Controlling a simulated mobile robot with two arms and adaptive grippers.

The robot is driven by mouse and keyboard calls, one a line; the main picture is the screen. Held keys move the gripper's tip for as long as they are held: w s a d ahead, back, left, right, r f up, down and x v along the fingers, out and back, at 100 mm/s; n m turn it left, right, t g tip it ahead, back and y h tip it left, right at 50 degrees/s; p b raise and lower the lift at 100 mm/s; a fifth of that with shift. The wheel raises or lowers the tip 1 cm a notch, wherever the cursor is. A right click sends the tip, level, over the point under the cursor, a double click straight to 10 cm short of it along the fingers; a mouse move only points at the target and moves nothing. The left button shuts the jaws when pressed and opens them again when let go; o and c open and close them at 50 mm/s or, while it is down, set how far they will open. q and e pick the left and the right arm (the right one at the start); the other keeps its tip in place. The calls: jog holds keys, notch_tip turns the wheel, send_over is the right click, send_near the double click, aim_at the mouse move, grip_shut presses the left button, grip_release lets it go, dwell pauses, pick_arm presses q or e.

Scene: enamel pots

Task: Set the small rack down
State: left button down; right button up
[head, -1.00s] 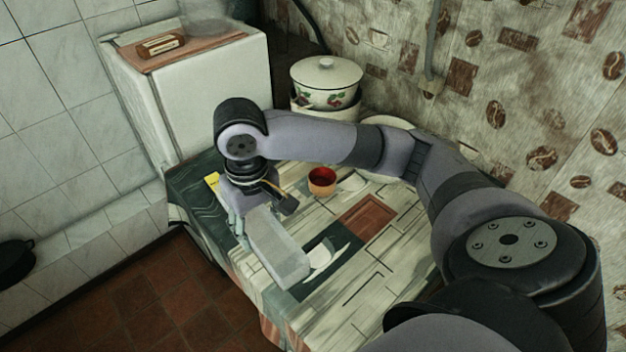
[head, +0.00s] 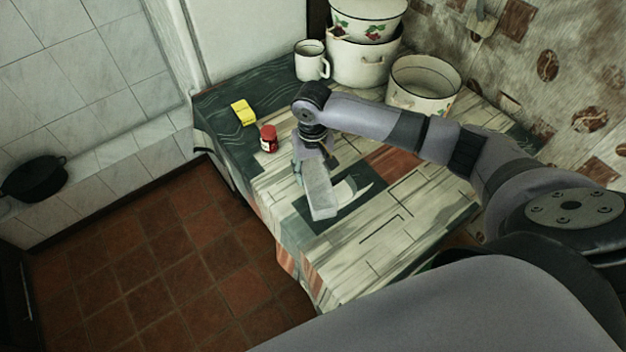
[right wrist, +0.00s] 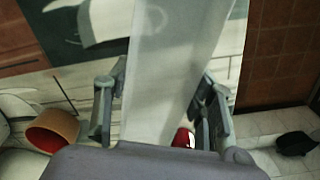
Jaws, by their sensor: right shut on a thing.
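The small rack (head: 320,200) is a long, pale grey, box-like piece. My right gripper (head: 312,168) is shut on its far end, and the rack extends from it toward the front of the table. In the right wrist view the rack (right wrist: 168,70) runs up the picture between the two fingers. It is over the dark printed patch of the tablecloth; I cannot tell whether it touches the table (head: 395,255). My left gripper is out of view.
A red jar (head: 268,138) and a yellow item (head: 243,112) stand left of my right gripper. A white mug (head: 312,60), stacked enamel pots (head: 360,62) and an open pot (head: 425,82) are behind. An orange-brown cup (right wrist: 52,130) shows beside the gripper. The table's front is clear.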

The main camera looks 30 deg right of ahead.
aim_at(313, 177)
notch_tip(313, 177, down, 5)
jog(key=shift+f, duration=0.25)
jog(key=shift+f, duration=0.1)
jog(key=o, duration=1.2)
jog(key=shift+o, duration=0.2)
notch_tip(313, 177, up, 12)
jog(key=shift+r+b, duration=0.15)
jog(key=shift+b, duration=0.25)
